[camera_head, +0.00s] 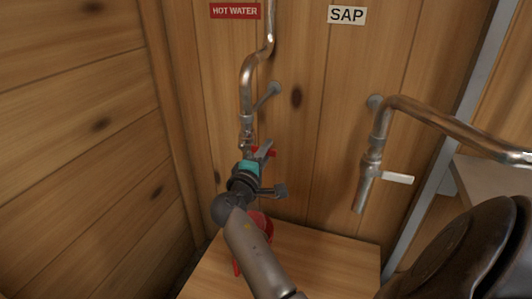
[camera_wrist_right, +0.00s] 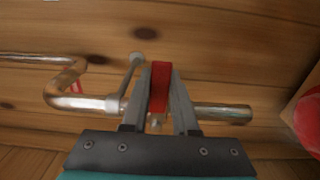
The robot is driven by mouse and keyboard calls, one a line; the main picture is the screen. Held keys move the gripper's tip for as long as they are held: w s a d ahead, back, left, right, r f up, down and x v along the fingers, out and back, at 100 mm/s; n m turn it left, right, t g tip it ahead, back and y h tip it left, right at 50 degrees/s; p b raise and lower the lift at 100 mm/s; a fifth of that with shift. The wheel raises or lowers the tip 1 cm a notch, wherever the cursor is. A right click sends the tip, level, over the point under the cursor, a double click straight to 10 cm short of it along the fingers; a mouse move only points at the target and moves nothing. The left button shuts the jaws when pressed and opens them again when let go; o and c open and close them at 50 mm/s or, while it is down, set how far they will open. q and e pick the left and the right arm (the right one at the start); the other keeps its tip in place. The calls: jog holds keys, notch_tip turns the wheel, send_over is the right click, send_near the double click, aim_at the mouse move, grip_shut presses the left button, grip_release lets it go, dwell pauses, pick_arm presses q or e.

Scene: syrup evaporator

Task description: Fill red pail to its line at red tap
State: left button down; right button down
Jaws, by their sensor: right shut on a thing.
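The hot water pipe (camera_head: 247,90) comes down the wooden wall and ends at the red tap. My right gripper (camera_head: 264,150) is at this tap, with its fingers closed on the red tap handle (camera_wrist_right: 160,87), which stands between the two fingers in the right wrist view. The red pail (camera_head: 265,222) is on the wooden surface below, mostly hidden behind my right arm. Part of a red round thing, likely the pail, shows at the right edge of the wrist view (camera_wrist_right: 310,122). The water level and the line in the pail are hidden. My left gripper is not in view.
A sap pipe with a white-handled tap (camera_head: 397,178) stands out from the wall to the right. The signs "HOT WATER" (camera_head: 235,11) and "SAP" (camera_head: 346,15) are above. The wooden surface (camera_head: 330,262) is clear to the right of the pail. A plank wall closes the left side.

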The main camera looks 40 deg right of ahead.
dwell(0.3)
jog(key=c, duration=0.7)
grip_release()
jog(key=shift+f, duration=0.1)
